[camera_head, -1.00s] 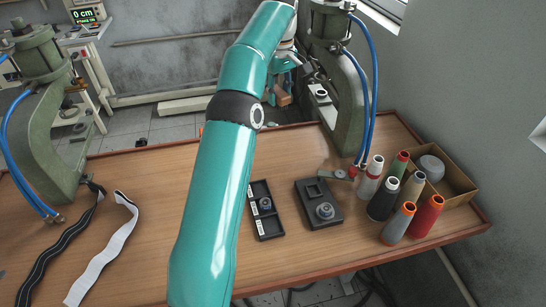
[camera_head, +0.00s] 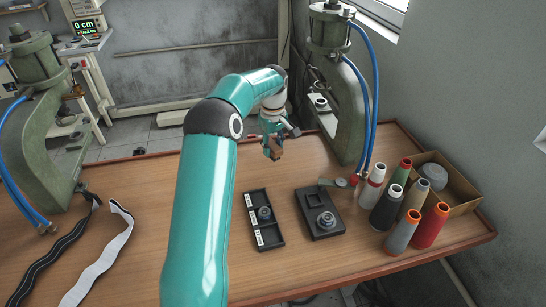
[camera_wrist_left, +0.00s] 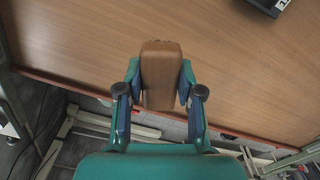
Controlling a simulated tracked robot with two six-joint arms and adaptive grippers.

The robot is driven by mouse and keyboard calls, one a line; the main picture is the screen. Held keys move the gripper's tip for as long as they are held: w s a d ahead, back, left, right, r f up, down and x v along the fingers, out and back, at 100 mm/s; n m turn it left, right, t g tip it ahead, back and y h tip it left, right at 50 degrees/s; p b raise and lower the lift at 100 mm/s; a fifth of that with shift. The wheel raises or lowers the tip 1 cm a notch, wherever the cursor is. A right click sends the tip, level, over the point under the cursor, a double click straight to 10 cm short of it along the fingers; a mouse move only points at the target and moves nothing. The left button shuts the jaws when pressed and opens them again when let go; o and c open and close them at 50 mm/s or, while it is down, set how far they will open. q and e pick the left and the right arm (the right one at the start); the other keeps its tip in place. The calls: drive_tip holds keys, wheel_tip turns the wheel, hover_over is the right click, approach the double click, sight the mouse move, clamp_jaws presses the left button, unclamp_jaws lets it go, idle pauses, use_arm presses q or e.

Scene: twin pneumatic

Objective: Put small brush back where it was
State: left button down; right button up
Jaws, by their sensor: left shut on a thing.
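My left gripper (camera_head: 272,146) is near the far edge of the wooden table, left of the right-hand green press. It is shut on the small brush (camera_wrist_left: 160,72), whose plain brown wooden back shows between the two fingers in the left wrist view. In the head view the brush (camera_head: 277,153) is a small brown shape at the fingertips, partly hidden by the gripper. It appears held above the table; I cannot tell the exact height. My right gripper is not in view.
A black tray (camera_head: 252,204) and a dark block with a round fitting (camera_head: 308,224) lie mid-table. Thread cones (camera_head: 388,207) and a cardboard box (camera_head: 462,192) stand at right. Green presses (camera_head: 352,110) flank the table. Straps (camera_head: 112,252) lie at left. Table near the gripper is clear.

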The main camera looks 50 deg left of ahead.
sight(273, 157)
use_arm(q)
wheel_tip(273, 157, down, 4)
drive_tip(key=shift+f+p, duration=0.2)
drive_tip(key=shift+p, duration=0.1)
drive_tip(key=c, duration=1.2)
unclamp_jaws()
drive_tip(key=shift+f, duration=0.1)
drive_tip(key=o, duration=0.5)
drive_tip(key=shift+c, duration=0.2)
